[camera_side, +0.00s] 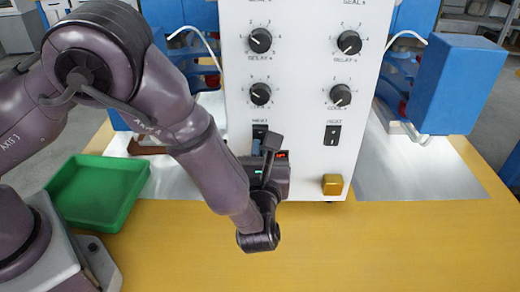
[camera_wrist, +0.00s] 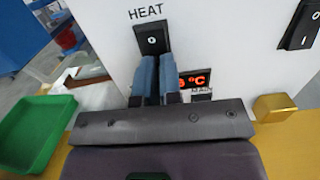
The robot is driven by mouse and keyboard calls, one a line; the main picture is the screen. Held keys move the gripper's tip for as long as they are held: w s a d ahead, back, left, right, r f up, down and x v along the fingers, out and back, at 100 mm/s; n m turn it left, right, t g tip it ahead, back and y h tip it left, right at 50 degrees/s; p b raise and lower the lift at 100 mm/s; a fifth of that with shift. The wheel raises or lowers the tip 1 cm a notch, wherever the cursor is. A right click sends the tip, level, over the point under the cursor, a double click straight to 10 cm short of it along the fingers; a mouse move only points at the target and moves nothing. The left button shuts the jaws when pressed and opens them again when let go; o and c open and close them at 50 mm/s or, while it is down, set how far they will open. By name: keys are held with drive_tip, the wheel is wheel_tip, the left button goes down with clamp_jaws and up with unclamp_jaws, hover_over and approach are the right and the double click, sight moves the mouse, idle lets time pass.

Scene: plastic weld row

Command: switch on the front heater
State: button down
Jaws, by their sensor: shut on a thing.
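The white control panel (camera_side: 300,110) carries two black HEAT rocker switches. The left HEAT switch (camera_side: 260,130) is partly covered by my gripper (camera_side: 257,147). In the wrist view, the upper half of this HEAT switch (camera_wrist: 152,37) shows a white "0" mark. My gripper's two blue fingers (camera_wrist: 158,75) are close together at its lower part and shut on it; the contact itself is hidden. The right HEAT switch (camera_side: 333,134) is clear of my gripper and also shows in the wrist view (camera_wrist: 302,25). I cannot tell which switch belongs to the front heater.
A red-lit °C display (camera_wrist: 195,79) with a MAIN label is just right of my fingers. A yellow block (camera_side: 332,184) is at the panel's lower right. Several knobs (camera_side: 261,93) are above the switches. A green tray (camera_side: 97,192) lies left. The front table is clear.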

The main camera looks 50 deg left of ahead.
drive_tip(key=shift+w+a, duration=0.2)
drive_tip(key=shift+a, duration=0.3)
drive_tip(key=v, duration=1.5)
drive_tip(key=shift+w+d, duration=0.25)
drive_tip(key=s+a+r+n+g+h, duration=0.35)
drive_tip(key=s+a+n+g, duration=0.25)
drive_tip(key=a+n+g, duration=0.55)
drive_tip(key=s+a+r+n+t+h, duration=0.1)
drive_tip(key=s+a+r+n+h, duration=0.2)
drive_tip(key=r+n, duration=0.4)
drive_tip(key=s+a+r+n+t+h, duration=0.2)
drive_tip(key=s+a+r+n+h, duration=0.1)
drive_tip(key=a+r+n+h, duration=0.3)
drive_tip(key=a+r+n, duration=0.2)
drive_tip(key=shift+n, duration=0.35)
